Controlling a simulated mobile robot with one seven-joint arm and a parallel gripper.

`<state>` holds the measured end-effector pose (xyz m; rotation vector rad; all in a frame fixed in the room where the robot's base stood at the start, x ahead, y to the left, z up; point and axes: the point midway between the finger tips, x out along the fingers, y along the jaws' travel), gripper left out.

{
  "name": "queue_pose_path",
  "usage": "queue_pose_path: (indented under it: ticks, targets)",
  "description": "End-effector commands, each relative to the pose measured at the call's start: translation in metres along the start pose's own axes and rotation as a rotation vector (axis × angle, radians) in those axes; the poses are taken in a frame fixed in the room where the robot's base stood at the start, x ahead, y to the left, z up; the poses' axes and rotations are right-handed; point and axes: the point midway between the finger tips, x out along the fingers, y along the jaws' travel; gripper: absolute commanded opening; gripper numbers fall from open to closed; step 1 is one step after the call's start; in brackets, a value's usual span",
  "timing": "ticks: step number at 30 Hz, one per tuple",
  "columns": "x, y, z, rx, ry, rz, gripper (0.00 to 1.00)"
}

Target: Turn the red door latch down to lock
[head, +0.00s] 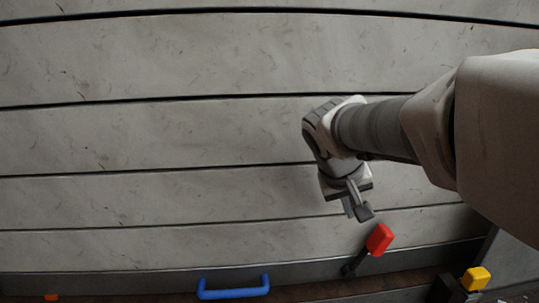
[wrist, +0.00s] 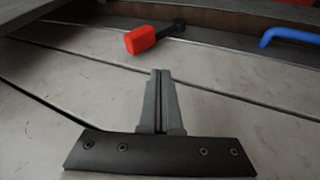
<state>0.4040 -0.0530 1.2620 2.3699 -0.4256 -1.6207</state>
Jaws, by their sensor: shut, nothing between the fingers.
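The red door latch (head: 380,239) is a red block on a short dark lever, near the bottom of the door in the head view, right of centre. Its lever slants from the dark pivot at lower left up to the red end at upper right. In the wrist view the red latch (wrist: 140,39) lies beyond the fingertips, with its dark lever running right. My gripper (head: 362,212) is just above and left of the red end, apart from it. In the wrist view my gripper (wrist: 160,73) has both fingers together, with nothing between them.
A blue handle (head: 233,289) is at the door's lower edge, left of the latch; it also shows in the wrist view (wrist: 290,36). A yellow block (head: 475,279) is at the lower right. The grey slatted door (head: 150,140) is otherwise clear.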

Motion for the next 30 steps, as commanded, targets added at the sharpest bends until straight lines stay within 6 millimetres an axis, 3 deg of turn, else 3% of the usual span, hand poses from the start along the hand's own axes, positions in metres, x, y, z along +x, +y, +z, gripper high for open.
queue_pose_path:
  ticks: [8, 22, 30]
  targets:
    - [0.010, 0.000, 0.000, 0.000, -0.002, 0.000, 0.00]
    - [0.102, 0.000, 0.002, 0.000, -0.006, -0.001, 0.00]
    - [0.123, 0.025, 0.005, 0.002, -0.001, -0.001, 0.00]
